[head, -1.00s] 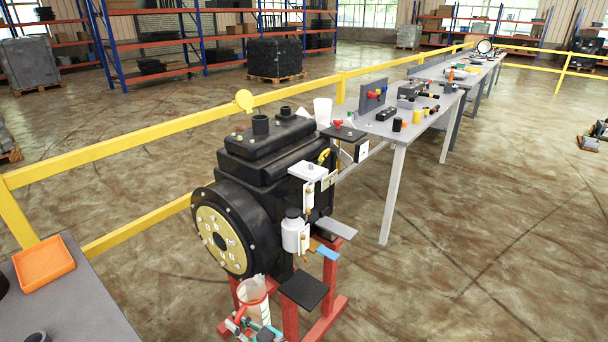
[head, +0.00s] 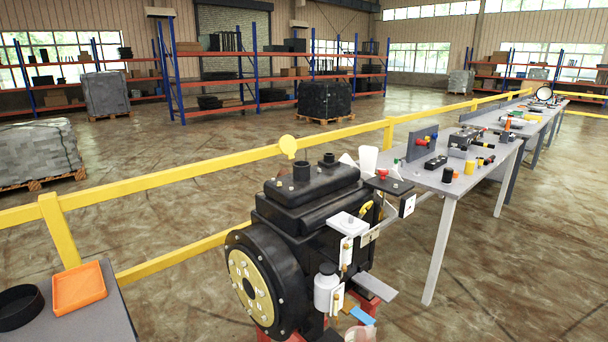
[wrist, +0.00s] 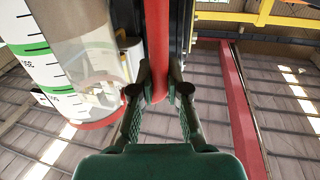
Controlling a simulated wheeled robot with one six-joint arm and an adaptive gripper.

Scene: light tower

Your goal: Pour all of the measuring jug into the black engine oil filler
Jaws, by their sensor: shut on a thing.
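The measuring jug (wrist: 62,60), clear with green scale marks and a red lower rim, fills the left of the wrist view. My gripper (wrist: 160,90) is shut on its red upright handle (wrist: 158,40). In the head view only a pale piece of the jug's top (head: 360,334) shows at the bottom edge; my gripper is out of that view. The black engine (head: 315,235) stands on a red stand. Two open black necks stick up from its top, one in front (head: 301,171) and one behind (head: 328,158). I cannot tell which is the oil filler. The jug's contents are unclear.
A white bottle (head: 326,288) and small brackets sit on the engine's near side. A yellow rail (head: 200,168) runs behind it. A grey bench with tools (head: 445,190) stands right. An orange tray (head: 79,288) lies on a table at the lower left.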

